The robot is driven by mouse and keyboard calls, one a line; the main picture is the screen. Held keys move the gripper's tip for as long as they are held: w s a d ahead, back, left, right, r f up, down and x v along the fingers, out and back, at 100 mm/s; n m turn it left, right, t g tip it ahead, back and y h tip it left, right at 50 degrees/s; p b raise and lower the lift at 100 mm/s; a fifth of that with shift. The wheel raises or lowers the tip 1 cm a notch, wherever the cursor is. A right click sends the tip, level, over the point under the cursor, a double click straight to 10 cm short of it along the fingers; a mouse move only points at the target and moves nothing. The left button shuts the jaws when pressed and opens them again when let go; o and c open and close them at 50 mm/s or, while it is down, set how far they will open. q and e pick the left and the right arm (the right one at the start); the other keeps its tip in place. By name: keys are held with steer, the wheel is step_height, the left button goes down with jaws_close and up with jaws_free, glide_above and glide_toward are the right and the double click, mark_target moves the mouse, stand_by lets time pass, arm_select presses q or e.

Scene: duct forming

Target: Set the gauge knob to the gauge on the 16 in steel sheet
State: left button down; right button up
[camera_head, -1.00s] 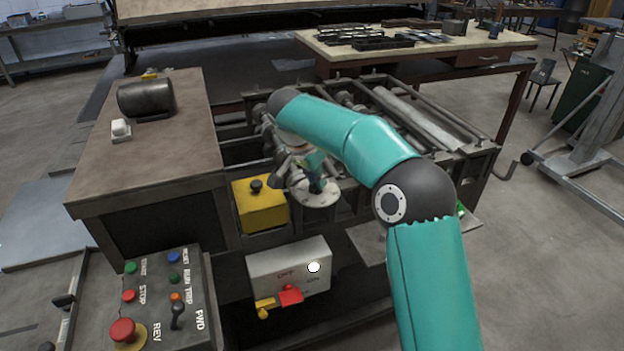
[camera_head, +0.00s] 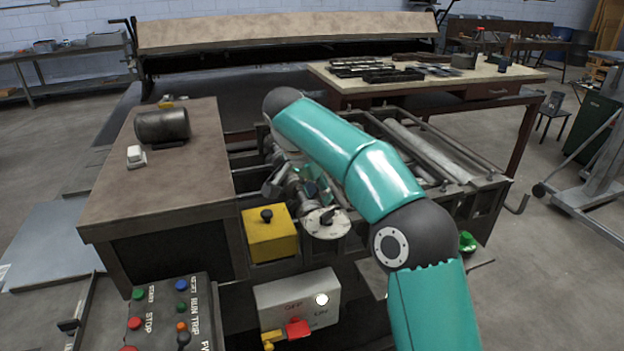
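A round pale dial plate (camera_head: 326,230) sits at the front of the machine, right of a yellow box. A dark gauge knob (camera_head: 328,216) is on it, its bar tilted toward the upper right. The dial markings are too small to read. My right gripper (camera_head: 290,190) is just behind and left of the dial, partly hidden by my teal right arm. It looks apart from the knob, and its finger opening is unclear. My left gripper is out of view. No 16 in steel sheet or gauge label can be made out.
The yellow box (camera_head: 269,240) with a black knob stands left of the dial. A grey switch box (camera_head: 298,297) is below. A button panel (camera_head: 165,310) is at lower left. A brown bench (camera_head: 190,185) flanks the machine. A green round object (camera_head: 467,241) lies at right.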

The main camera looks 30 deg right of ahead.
steer(key=shift+v, duration=2.2)
